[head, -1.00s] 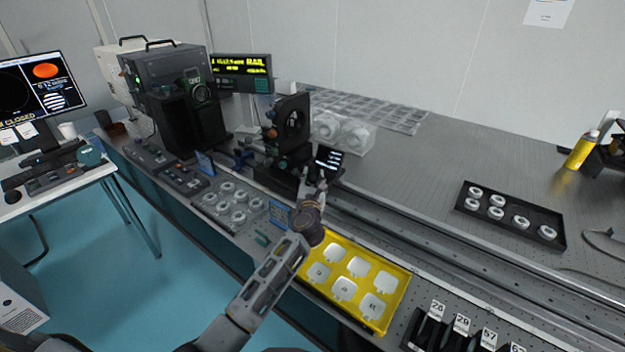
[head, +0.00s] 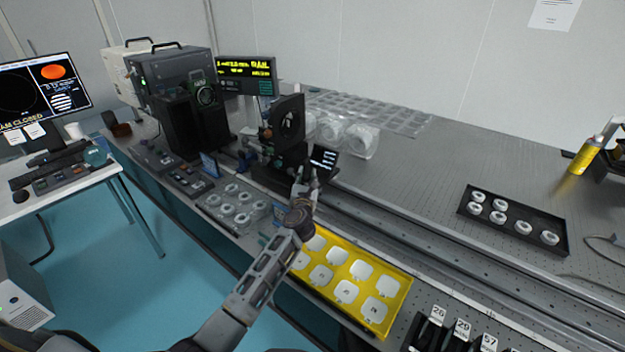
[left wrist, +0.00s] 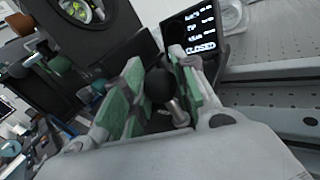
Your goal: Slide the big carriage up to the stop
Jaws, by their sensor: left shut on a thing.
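The big carriage (head: 268,178) is a dark block on the long rail, carrying an upright black plate (head: 289,117) with a round opening. A small display (head: 323,158) is beside it. My left gripper (head: 304,187) is at the carriage's near right side. In the left wrist view, its green-padded fingers (left wrist: 158,92) are closed around a black ball knob (left wrist: 159,84) on a short metal stem. The plate also shows in the left wrist view (left wrist: 110,35). I cannot clearly pick out the stop. My right gripper is not in view.
A dark machine (head: 190,100) stands left of the carriage. The rail (head: 400,225) runs clear to the right. A yellow tray (head: 408,290) of white pieces lies under my forearm's side, and a clear tray of rings (head: 235,205) lies in front. A black ring tray (head: 512,218) is behind the rail.

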